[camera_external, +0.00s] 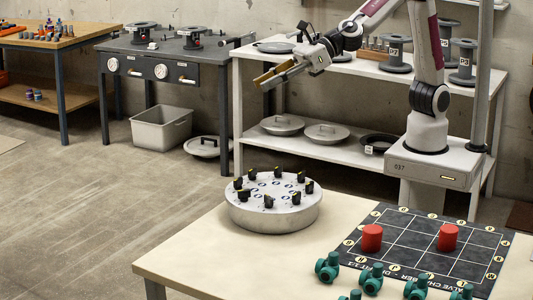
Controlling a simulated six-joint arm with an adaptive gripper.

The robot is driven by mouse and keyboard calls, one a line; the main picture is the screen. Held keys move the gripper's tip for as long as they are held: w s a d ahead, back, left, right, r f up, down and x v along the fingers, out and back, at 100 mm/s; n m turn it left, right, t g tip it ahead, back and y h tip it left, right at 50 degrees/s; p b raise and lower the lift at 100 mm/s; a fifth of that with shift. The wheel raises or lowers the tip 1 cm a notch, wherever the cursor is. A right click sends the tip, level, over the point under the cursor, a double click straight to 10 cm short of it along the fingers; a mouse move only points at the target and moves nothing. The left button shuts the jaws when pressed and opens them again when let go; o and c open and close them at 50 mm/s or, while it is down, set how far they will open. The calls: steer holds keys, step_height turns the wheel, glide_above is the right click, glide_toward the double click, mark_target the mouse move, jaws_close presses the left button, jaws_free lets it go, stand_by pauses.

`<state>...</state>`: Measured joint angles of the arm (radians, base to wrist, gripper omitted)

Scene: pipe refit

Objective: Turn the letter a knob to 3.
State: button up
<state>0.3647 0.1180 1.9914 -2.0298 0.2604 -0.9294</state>
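A round grey metal drum (274,222) stands on the near table, with several black knobs in a ring on its top. The knobs have yellowish marks. One black knob (269,201) is at the front of the ring and another (276,172) is at the back. The letters and numbers on the drum are too small to read, so I cannot tell which knob is letter a. My gripper (272,79) is in the air above and behind the drum, pointing left and slightly down. It touches nothing. Whether its fingers are apart is not clear from this angle.
A dark gridded mat (405,242) lies right of the drum with two red cylinders on it. Several green valve pieces (371,279) stand along its front edge. A white shelf (330,148) with spools and lids is behind.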

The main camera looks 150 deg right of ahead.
glide_toward(245, 190)
steer(key=shift+w+d+f+n, duration=0.45)
steer(key=shift+w+d, duration=0.25)
steer(key=shift+w, duration=0.2)
steer(key=shift+w+f, duration=0.1)
steer(key=shift+x, duration=3.8)
steer(key=shift+d, duration=0.1)
jaws_close()
